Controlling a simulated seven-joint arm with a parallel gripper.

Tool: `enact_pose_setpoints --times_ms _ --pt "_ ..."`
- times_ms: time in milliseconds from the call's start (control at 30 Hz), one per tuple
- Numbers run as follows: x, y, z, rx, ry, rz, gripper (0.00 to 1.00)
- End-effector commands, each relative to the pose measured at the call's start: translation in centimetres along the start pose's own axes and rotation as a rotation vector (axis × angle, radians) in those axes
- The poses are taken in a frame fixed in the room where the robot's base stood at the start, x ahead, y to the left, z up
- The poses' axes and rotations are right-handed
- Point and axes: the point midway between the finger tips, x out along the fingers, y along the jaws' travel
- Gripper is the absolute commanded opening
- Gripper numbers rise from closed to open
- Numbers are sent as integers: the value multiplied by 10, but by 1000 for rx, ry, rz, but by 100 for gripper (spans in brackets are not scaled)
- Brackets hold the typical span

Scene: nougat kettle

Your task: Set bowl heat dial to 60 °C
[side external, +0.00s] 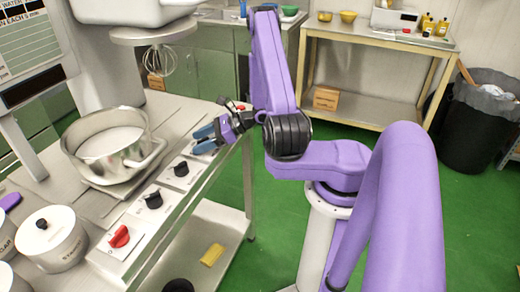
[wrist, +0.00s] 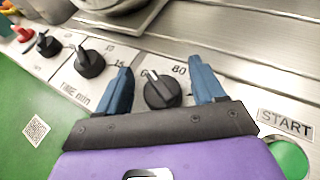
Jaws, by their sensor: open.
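In the wrist view a black dial (wrist: 162,92) sits between my fingers, with 80 printed at its upper right. A partly covered number is at its upper left. Its light pointer mark leans up and left, near that number; the exact reading is unclear. My gripper (wrist: 161,66) is open, one blue finger on each side of the dial; I cannot tell whether they touch it. The dial's name is hidden, so I cannot confirm it is the bowl heat dial. In the side view my gripper (side external: 205,138) is at the front panel's far end and hides this dial.
Left of it are a TIME min dial (wrist: 89,63), another black dial (wrist: 48,44) and a red knob (wrist: 24,33). A green START button (wrist: 289,159) is to the right. The steel bowl (side external: 112,150) stands behind the panel, with the whisk (side external: 160,60) above. White canisters (side external: 50,238) stand nearby.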

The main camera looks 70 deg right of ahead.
Motion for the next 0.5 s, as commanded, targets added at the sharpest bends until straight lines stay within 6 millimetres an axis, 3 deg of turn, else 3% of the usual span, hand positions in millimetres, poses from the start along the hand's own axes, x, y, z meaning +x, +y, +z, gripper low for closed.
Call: enact_pose_setpoints --times_ms 67,500 --pt "0 1 0 16 0 -38 68" --pt "-62 0 0 16 0 -46 68"
